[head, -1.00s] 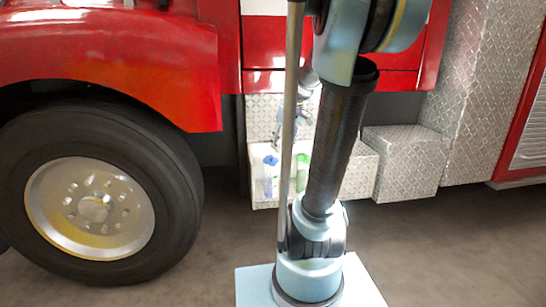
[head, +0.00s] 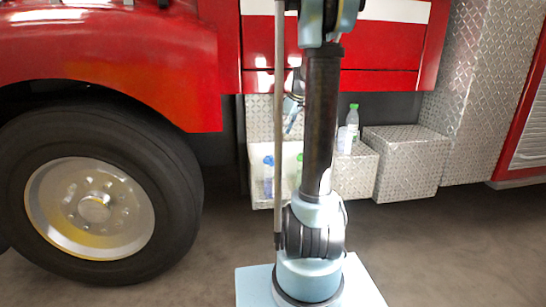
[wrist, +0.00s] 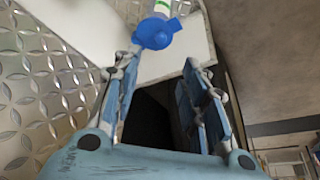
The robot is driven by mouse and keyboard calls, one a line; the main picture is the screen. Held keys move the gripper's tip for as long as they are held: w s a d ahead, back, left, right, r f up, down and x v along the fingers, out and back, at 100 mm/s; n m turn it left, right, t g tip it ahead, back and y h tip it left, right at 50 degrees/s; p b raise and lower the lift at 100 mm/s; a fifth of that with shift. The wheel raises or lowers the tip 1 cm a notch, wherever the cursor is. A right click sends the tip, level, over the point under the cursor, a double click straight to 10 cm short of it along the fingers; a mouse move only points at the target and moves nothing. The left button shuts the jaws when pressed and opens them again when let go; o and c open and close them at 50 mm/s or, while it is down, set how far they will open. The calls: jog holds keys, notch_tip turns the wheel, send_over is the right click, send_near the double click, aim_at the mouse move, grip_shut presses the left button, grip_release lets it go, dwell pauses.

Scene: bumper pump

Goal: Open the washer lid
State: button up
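No part is clearly recognisable as the washer lid. A blue cap or lid with side tabs (wrist: 156,33) shows in the wrist view on a pale bottle-like body with a green mark, beside a white panel edge. My gripper (wrist: 165,72) is open and empty; its left fingertip is close to the blue piece, and I cannot tell whether they touch. In the head view, my gripper (head: 293,116) is partly hidden behind my arm, above a white-fronted box (head: 258,198). A blue-capped bottle (head: 268,178) stands in that box.
Bottles (head: 352,120) stand on the diamond-plate step (head: 356,178) right of my arm. Another diamond-plate box (head: 405,170) is farther right. The red truck body (head: 385,45) overhangs, and a large wheel (head: 95,205) stands left. The floor in front is open.

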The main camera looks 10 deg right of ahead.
aim_at(271, 157)
jog(key=x, duration=1.4)
jog(key=shift+a+f, duration=0.1)
jog(key=shift+f, duration=0.25)
grip_shut()
jog(key=shift+w+a, duration=0.1)
